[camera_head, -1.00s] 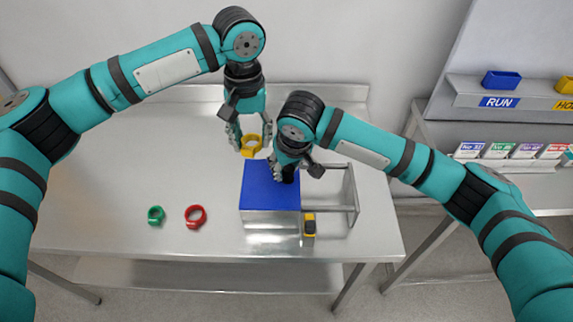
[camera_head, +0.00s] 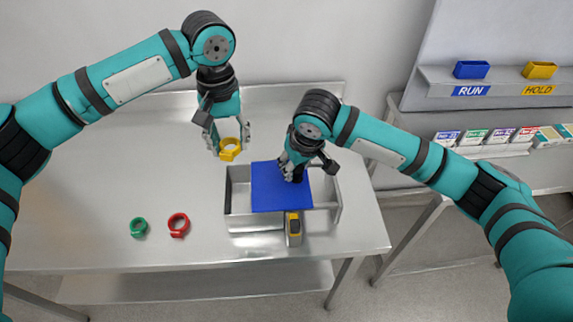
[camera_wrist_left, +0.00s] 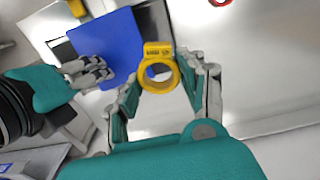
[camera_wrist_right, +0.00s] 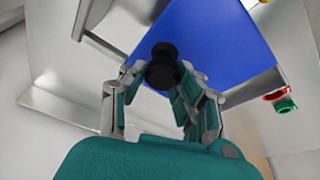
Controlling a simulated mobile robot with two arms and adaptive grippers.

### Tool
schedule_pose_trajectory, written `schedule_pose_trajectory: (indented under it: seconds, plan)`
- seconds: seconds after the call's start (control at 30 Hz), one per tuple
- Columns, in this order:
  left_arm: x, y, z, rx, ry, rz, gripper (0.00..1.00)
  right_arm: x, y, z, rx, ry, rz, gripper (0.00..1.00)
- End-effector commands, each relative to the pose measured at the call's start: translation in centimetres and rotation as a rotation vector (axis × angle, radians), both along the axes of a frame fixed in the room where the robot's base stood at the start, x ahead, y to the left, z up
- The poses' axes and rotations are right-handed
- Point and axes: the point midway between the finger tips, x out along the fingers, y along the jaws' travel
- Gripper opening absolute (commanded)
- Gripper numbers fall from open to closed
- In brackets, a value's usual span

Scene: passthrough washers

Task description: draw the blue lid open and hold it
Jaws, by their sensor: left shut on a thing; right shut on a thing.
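The flat blue lid (camera_head: 268,190) lies on a grey metal box (camera_head: 236,217), drawn partly to the right, with a strip of the box's hollow showing at the left. My right gripper (camera_head: 294,172) is shut on the lid's black knob, seen in the right wrist view as a dark round knob (camera_wrist_right: 162,68) between the fingers. My left gripper (camera_head: 231,149) is shut on a yellow ring (camera_head: 230,155) and holds it above the table, behind the box's left part. In the left wrist view the ring (camera_wrist_left: 159,87) sits between the fingertips.
A green ring (camera_head: 138,228) and a red ring (camera_head: 178,225) lie on the metal table (camera_head: 90,208), left of the box. A yellow-and-dark device (camera_head: 294,228) is at the box's front. A side shelf holds a blue RUN bin (camera_head: 472,70) and yellow HOLD bin (camera_head: 540,71).

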Motion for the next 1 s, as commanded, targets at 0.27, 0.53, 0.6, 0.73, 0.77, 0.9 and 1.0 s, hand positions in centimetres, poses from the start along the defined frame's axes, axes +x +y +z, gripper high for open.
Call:
schedule_pose_trajectory:
  seconds: [0.27,0.53,0.6,0.73,0.77,0.9,1.0]
  plan:
    - [0.0,0.0,0.0,0.0,0.0,0.0,0.22,0.1,-2.2,0.1,-0.003,-0.003,-0.004,0.0]
    - [0.0,0.0,0.0,0.0,0.0,0.0,0.22,0.1,-4.1,0.1,-0.003,-0.003,-0.005,0.0]
    - [0.0,0.0,0.0,0.0,0.0,0.0,0.22,0.1,-4.5,0.1,-0.003,-0.003,-0.005,0.0]
    - [0.0,0.0,0.0,0.0,0.0,0.0,0.22,0.1,-4.8,0.1,-0.002,-0.003,-0.003,0.0]
    - [0.0,0.0,0.0,0.0,0.0,0.0,0.22,0.1,-4.7,0.1,-0.002,-0.003,-0.003,0.0]
    - [0.0,0.0,0.0,0.0,0.0,0.0,0.22,0.1,-4.7,0.1,-0.002,-0.003,-0.004,0.0]
    - [0.0,-0.2,-0.3,0.0,0.001,-0.001,0.22,0.1,-4.7,0.1,-0.002,-0.004,-0.004,0.0]
